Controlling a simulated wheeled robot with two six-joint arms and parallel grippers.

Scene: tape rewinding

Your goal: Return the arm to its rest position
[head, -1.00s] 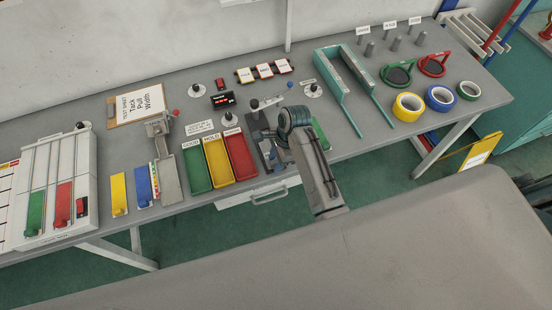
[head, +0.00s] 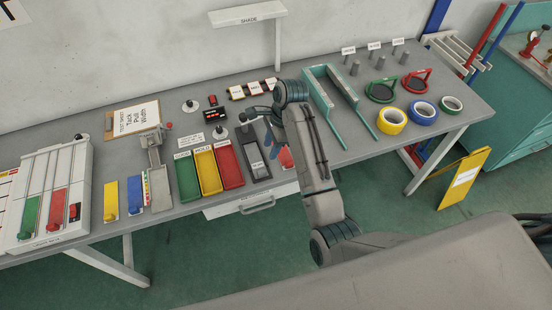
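My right arm (head: 309,160) comes up from the lower middle and bends above the workbench (head: 330,155). My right gripper (head: 257,114) is the small dark part left of the bend, over the back half of the bench. It is small and partly hidden by the arm, so I cannot tell whether its fingers are open or shut. No held object is visible. My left arm and gripper are not in view.
Red (head: 228,165), yellow (head: 208,170) and green (head: 187,177) trays lie left of the arm, beside a dark tray (head: 255,163). A teal frame (head: 345,108) stands close right. Tape rolls (head: 392,121) lie farther right. A shade shelf (head: 248,14) is above.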

